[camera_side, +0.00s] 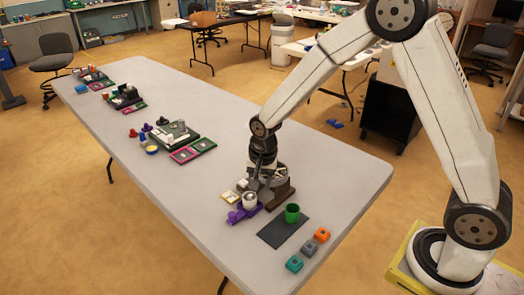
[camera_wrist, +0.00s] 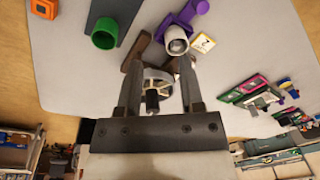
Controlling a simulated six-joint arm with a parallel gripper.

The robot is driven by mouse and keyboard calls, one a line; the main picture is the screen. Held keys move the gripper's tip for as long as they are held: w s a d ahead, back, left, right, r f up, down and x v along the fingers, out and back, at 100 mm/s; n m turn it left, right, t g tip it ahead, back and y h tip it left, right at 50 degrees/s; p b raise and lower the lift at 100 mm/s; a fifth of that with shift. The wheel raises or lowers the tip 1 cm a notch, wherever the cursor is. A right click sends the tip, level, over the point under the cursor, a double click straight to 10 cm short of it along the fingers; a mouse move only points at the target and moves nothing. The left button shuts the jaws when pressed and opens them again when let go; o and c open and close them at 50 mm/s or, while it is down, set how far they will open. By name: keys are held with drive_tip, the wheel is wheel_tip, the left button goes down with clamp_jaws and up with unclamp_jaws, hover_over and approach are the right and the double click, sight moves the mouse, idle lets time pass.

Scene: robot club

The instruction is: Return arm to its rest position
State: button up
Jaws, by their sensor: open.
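My gripper (camera_side: 257,184) is low over the near part of the long grey table (camera_side: 340,175), with its fingers pointing down. In the wrist view my gripper (camera_wrist: 157,62) has its two fingers spread apart, with nothing clearly held. A round grey part with spokes and a dark knob shows between and below the fingers, on a brown base (camera_side: 280,198). I cannot tell whether the fingers touch it. A white cup (camera_side: 249,201) stands beside the fingers at a purple holder (camera_side: 237,215); the cup also shows in the wrist view (camera_wrist: 175,38).
A green cup (camera_side: 292,213) stands on a dark mat (camera_side: 278,234). Orange (camera_side: 322,234), grey (camera_side: 308,248) and teal (camera_side: 294,263) blocks line the near edge. A small white-and-yellow card (camera_side: 230,197) lies nearby. A dark green tray (camera_side: 172,136) stands farther along. The table's right side is clear.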

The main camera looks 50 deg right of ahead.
drive_tip(key=s+d+r+n, duration=0.1)
drive_tip(key=s+r+n, duration=0.1)
drive_tip(key=s+n, duration=0.3)
drive_tip(key=s+d+r+n+t, duration=0.1)
drive_tip(key=s+n, duration=0.4)
drive_tip(key=s, duration=0.5)
wheel_tip(320, 180, up, 2)
drive_tip(key=shift+s+d+r, duration=0.15)
drive_tip(key=shift+d+r, duration=0.05)
drive_tip(key=shift+d, duration=0.4)
